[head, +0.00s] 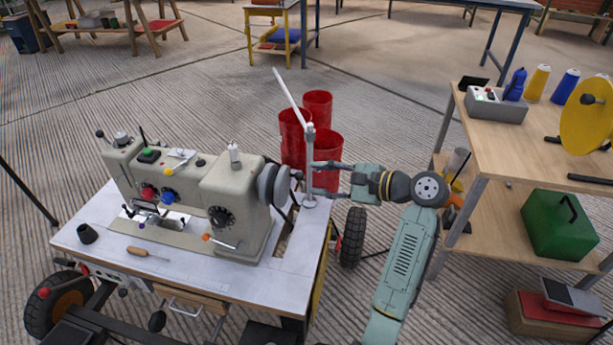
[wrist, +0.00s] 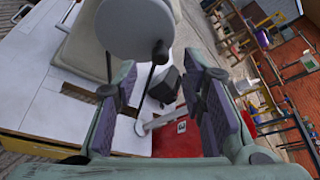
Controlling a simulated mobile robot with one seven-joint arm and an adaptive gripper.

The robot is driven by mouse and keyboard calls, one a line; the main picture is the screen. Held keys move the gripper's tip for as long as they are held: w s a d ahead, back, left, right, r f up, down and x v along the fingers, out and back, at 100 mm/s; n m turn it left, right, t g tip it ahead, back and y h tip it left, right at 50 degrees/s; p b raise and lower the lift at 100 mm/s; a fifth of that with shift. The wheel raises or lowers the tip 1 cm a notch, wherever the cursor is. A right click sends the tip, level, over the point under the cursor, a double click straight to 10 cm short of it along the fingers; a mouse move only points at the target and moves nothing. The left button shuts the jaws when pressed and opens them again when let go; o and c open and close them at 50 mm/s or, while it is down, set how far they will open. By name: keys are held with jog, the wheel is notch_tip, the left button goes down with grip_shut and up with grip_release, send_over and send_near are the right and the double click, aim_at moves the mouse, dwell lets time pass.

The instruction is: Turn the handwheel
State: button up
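The handwheel (head: 273,184) is a grey disc on the right end of the beige sewing machine (head: 190,190). In the wrist view the handwheel (wrist: 135,28) shows its flat face at the top, with a small dark crank knob (wrist: 160,52) on it. My gripper (head: 316,178) is just right of the handwheel, pointing left at it. In the wrist view the two fingers of my gripper (wrist: 160,108) are wide apart, with purple-grey pads facing each other. The wheel face and knob lie beyond the fingertips. I see nothing gripped; whether a finger touches the knob cannot be told.
A thin upright thread stand (head: 309,165) rises from the white worktable (head: 290,275) close by my gripper. Red bins (head: 318,105) stand behind it. A wooden shelf table (head: 530,130) with spools and a yellow disc (head: 588,115) stands right of my arm.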

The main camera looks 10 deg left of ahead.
aim_at(303, 176)
jog(key=x, duration=0.5)
grip_shut()
dwell(0.4)
